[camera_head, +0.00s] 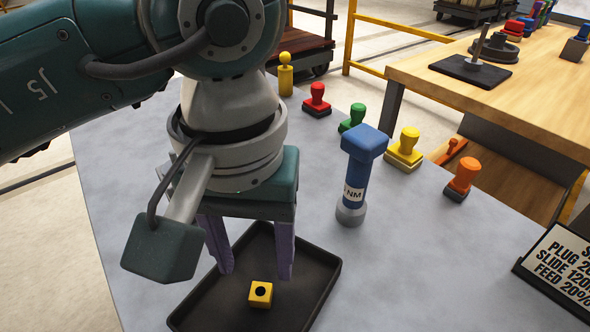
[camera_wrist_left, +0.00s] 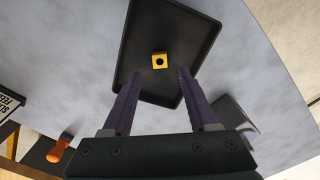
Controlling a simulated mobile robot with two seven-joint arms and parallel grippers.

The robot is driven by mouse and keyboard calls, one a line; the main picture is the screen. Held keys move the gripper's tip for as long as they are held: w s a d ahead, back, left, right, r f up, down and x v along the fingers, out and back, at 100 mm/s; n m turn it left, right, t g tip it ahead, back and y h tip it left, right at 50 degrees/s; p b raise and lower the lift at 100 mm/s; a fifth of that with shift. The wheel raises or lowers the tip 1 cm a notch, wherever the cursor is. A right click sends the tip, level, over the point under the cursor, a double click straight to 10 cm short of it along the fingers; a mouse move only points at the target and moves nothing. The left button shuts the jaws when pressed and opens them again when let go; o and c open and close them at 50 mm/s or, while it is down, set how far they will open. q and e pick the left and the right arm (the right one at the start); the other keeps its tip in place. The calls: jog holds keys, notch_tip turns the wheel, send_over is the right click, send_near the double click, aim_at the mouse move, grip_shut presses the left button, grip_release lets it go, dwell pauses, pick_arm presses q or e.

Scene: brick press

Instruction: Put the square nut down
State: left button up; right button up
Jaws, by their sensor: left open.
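The square nut (camera_head: 260,294) is a small yellow block with a dark round hole on top. It lies in the black tray (camera_head: 325,262) on the grey table. It also shows in the left wrist view (camera_wrist_left: 159,61), on the tray floor (camera_wrist_left: 150,25). My left gripper (camera_head: 255,277) is above the tray with its two purple fingers pointing down and spread apart. In the left wrist view the fingers (camera_wrist_left: 156,82) are open and empty, and the nut is apart from them, beyond their tips. My right gripper is in neither view.
A blue tool (camera_head: 357,180) stands upright right of the tray. Red (camera_head: 317,99), green (camera_head: 352,118), yellow (camera_head: 405,149) and orange (camera_head: 462,178) stamp-like pieces line the table's far right edge. A sign (camera_head: 562,270) is at the right. Grey table between tray and sign is clear.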

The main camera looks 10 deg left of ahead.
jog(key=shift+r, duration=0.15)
pick_arm(q)
notch_tip(320, 180, up, 6)
jog(key=shift+r, duration=0.1)
dwell(1.3)
